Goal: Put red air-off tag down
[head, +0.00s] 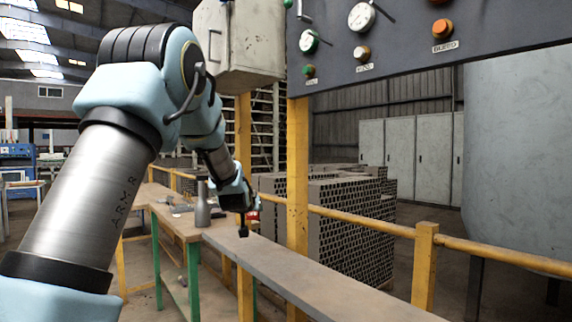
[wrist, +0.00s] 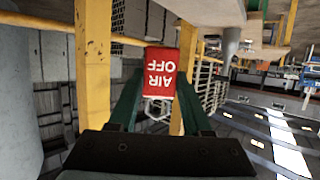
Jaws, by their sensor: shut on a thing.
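The red air-off tag (wrist: 161,70) shows in the wrist view with white "AIR OFF" lettering, upside down in the picture. My gripper (wrist: 158,88) is shut on it, one green finger on each side. A pale wire-like loop (wrist: 157,108) shows by the tag on the palm side. In the head view only a small red part of the tag (head: 253,216) shows beside my gripper, which is over the far part of the grey plank bench (head: 310,272). I cannot tell whether the tag touches anything.
A grey bottle (head: 202,205) stands on the wooden table (head: 160,205) left of my gripper. A yellow post (head: 297,160) and yellow rail (head: 360,222) run close behind the bench. The gauge panel (head: 420,50) hangs above. The nearer bench top is clear.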

